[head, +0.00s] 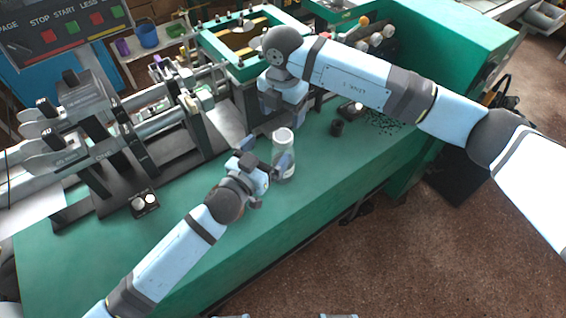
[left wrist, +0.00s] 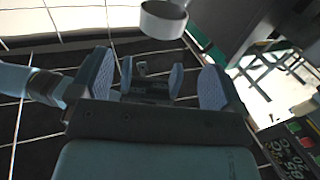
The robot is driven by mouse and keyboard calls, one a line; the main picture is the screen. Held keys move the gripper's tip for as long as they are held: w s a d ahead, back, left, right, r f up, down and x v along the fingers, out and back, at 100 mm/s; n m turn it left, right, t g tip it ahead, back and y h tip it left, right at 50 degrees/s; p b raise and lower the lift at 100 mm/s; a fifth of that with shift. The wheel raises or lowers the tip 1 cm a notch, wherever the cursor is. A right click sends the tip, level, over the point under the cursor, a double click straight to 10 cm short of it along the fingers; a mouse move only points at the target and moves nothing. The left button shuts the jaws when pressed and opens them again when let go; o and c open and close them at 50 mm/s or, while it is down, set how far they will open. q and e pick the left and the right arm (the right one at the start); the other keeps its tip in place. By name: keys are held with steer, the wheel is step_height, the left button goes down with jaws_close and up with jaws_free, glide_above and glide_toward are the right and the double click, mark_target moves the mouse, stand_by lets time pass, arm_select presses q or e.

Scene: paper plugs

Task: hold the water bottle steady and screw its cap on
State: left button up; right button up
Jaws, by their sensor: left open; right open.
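The clear water bottle (head: 283,170) stands upright on the green bench in the head view, with a whitish cap (head: 284,134) at its top. I cannot tell how tightly the cap sits. My left gripper (head: 262,163) is open and close beside the bottle on its left; I cannot tell whether a finger touches it. In the left wrist view, its open fingers (left wrist: 155,82) are empty, and a pale round rim, perhaps the bottle's or cap's, shows beyond them at the top. My right gripper (head: 268,112) is open, pointing down behind and left of the bottle, apart from the cap.
A grey machine with rails (head: 170,125) fills the bench's left and back. A green frame (head: 240,35) stands behind my right gripper. The bench front is clear.

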mark_target(277, 161)
arm_select(q)
steer(key=shift+s+r, duration=0.1)
arm_select(e)
steer(key=shift+r, duration=0.15)
arm_select(q)
step_height(277, 161, down, 7)
steer(key=shift+f, duration=0.2)
steer(key=x, duration=0.6)
steer(key=shift+w+d+f, duration=0.15)
steer(key=shift+w+f, duration=0.05)
steer(key=shift+f, duration=0.2)
steer(key=shift+w+d, duration=0.25)
steer(key=shift+w, duration=0.2)
steer(key=shift+c, duration=0.2)
